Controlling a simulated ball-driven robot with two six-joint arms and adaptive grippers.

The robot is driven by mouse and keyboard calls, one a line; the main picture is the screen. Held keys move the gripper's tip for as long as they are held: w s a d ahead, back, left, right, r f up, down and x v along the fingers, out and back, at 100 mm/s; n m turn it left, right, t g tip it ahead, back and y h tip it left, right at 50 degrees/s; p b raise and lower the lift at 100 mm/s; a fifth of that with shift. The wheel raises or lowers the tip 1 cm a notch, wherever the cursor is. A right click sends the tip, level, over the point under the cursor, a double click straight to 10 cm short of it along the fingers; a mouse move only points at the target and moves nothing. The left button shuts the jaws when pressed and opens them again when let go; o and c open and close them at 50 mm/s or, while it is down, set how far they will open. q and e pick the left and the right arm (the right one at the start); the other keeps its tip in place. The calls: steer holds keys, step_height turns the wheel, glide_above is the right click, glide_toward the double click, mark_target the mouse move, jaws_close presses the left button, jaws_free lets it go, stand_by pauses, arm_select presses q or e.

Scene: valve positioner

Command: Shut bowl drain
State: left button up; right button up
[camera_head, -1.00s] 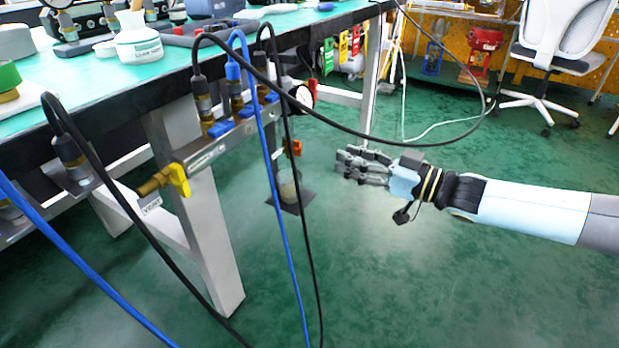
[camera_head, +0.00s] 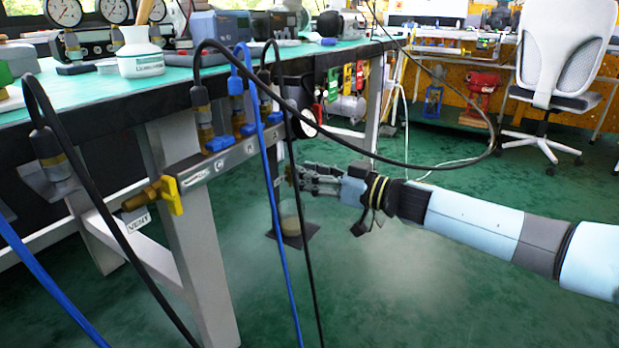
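The orange drain part that showed below the end of the manifold (camera_head: 225,158) a second ago is now mostly hidden behind a hose and my fingers. My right gripper (camera_head: 303,178) reaches in from the right, with its fingertips at that spot. I cannot tell whether they touch the drain, or whether the fingers are open or shut. The yellow-handled vent valve (camera_head: 170,195) is at the manifold's near left end. My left gripper is not in view.
A long black hose (camera_head: 385,158) loops above my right arm. A blue hose (camera_head: 268,175) and a black hose (camera_head: 296,200) hang in front of the manifold's right end. The workbench (camera_head: 115,105) and its white leg (camera_head: 200,240) stand left. Green floor is open below.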

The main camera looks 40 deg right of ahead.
jaws_close()
